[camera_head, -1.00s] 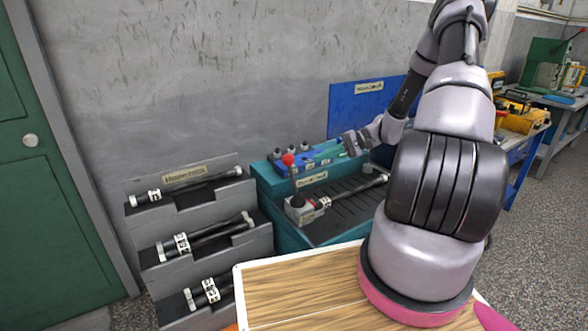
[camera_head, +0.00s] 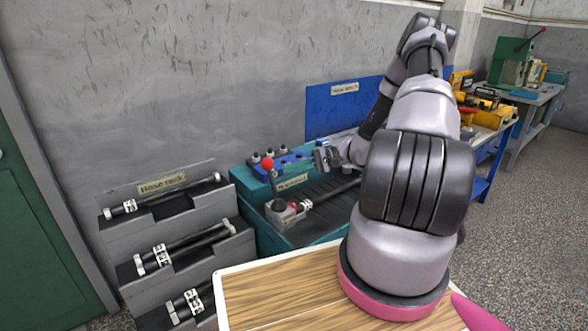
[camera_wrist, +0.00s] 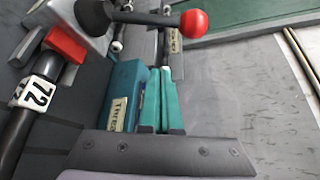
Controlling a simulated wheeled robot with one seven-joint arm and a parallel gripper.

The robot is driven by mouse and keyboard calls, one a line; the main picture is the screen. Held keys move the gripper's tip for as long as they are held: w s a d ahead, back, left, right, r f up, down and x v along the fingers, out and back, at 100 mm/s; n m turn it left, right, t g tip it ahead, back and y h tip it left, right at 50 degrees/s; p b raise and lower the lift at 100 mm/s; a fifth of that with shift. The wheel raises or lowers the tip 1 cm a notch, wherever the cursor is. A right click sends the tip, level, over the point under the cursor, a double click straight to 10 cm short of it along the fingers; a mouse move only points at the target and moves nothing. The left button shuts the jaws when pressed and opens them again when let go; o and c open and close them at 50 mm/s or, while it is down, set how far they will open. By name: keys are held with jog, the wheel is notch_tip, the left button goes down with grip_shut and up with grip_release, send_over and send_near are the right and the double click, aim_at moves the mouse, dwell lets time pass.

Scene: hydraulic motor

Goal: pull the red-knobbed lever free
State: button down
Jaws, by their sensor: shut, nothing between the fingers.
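The lever has a red ball knob (camera_head: 268,164) on a thin dark rod. It stands nearly upright on a grey metal block (camera_head: 285,212) on the teal bench. In the wrist view, the red knob (camera_wrist: 194,23) is at the top, with its rod running left to a dark pivot. My gripper (camera_head: 322,158) is right of the knob in the head view, with a visible gap. In the wrist view, its fingers (camera_wrist: 164,80) look shut and empty, pointing up the picture below the knob. They do not touch the lever.
A black hose with a "72" tag (camera_wrist: 37,92) joins the block beside a red collar (camera_wrist: 65,43). The blue manifold (camera_head: 285,164) is behind the lever. A grey hose rack (camera_head: 150,245) stands left, and a wooden top (camera_head: 265,295) lies in front.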

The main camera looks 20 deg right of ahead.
aim_at(271, 177)
jog(key=s+a, duration=0.2)
jog(key=a, duration=0.4)
jog(key=shift+s, duration=0.25)
jog(key=shift+r, duration=0.15)
jog(key=shift+s+d+r, duration=0.1)
jog(key=shift+s, duration=0.15)
